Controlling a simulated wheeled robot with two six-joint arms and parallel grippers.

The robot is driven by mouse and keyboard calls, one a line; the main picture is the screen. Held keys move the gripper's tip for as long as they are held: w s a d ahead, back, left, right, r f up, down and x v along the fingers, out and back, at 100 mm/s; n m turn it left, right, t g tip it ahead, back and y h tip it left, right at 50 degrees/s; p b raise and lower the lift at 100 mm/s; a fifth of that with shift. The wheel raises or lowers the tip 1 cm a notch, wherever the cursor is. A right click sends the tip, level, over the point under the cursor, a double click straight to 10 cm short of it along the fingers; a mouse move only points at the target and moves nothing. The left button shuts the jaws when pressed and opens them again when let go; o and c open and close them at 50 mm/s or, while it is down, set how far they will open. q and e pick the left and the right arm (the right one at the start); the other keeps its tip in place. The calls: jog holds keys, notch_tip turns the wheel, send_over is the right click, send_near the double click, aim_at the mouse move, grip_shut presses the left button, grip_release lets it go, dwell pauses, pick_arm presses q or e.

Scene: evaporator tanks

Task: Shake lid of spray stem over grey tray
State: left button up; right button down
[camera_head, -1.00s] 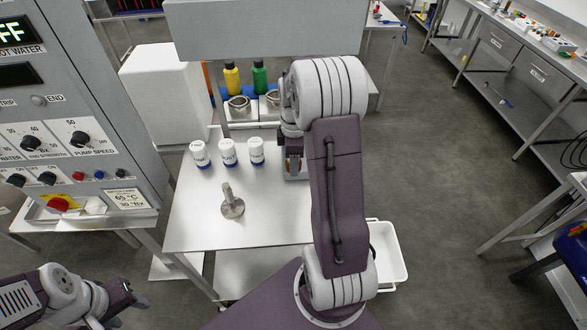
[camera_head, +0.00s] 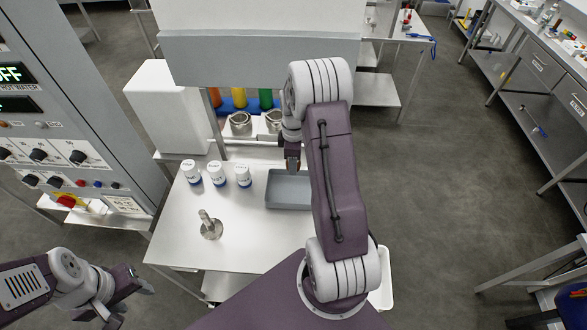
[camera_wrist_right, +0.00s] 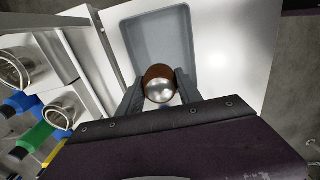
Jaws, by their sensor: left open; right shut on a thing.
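The grey tray (camera_head: 290,205) lies on the right part of the white table, partly behind my right arm; it also fills the upper middle of the right wrist view (camera_wrist_right: 150,22). My right gripper (camera_head: 292,166) is over the tray's far left part. In the right wrist view its fingers (camera_wrist_right: 160,90) are shut on a round piece with a shiny metal dome and brown side (camera_wrist_right: 158,88). I cannot tell for sure if it is the lid. A metal stem on a round base (camera_head: 210,228) stands on the table. My left gripper (camera_head: 145,287) is open at lower left, away from the table.
Several white bottles (camera_head: 217,173) stand in a row left of the tray. Metal cups (camera_head: 240,123) and coloured bottles (camera_head: 265,98) are behind. A control panel (camera_head: 65,150) is at left. The table's front middle (camera_head: 240,250) is clear.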

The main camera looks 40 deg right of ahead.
notch_tip(320, 180, down, 5)
jog(key=s, duration=0.1)
jog(key=r, duration=0.4)
jog(key=shift+w+d+r, duration=0.15)
jog(key=shift+w+r, duration=0.15)
notch_tip(320, 180, down, 4)
jog(key=r, duration=0.3)
jog(key=shift+a+r, duration=0.3)
jog(key=shift+r, duration=0.1)
jog(key=f, duration=0.4)
jog(key=shift+d, duration=0.2)
jog(key=shift+a+r, duration=0.1)
jog(key=shift+a, duration=0.1)
